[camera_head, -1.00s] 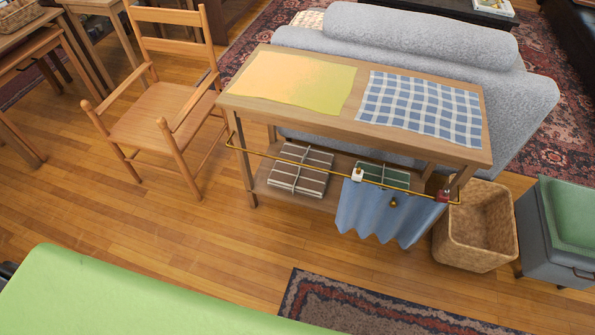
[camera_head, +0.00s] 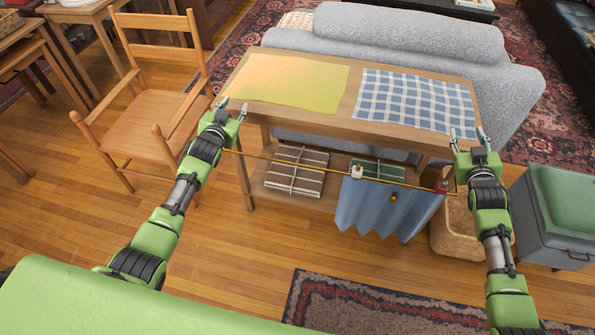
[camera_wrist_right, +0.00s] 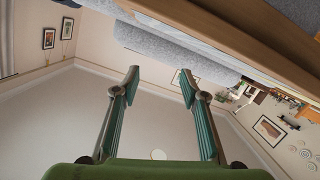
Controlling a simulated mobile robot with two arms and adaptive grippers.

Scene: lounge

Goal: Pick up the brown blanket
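A flat brown bundle (camera_head: 297,172) with pale straps, the only brown cloth-like thing I see, lies on the low shelf under the wooden table. I cannot tell for sure that it is the blanket. My left gripper (camera_head: 232,106) is open and empty near the table's left front corner, up and left of the bundle in the picture. My right gripper (camera_head: 467,134) is open and empty near the table's right front corner. In the right wrist view its fingers (camera_wrist_right: 160,78) are wide apart with nothing between them.
A yellow cloth (camera_head: 285,80) and a blue-checked cloth (camera_head: 415,103) lie on the tabletop (camera_head: 352,100). A brass rail (camera_head: 300,163) crosses before the shelf, with a blue cloth (camera_head: 375,208) hanging from it. A green bundle (camera_head: 378,168), chair (camera_head: 155,120), wicker basket (camera_head: 450,238) and stool (camera_head: 550,225) are nearby.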

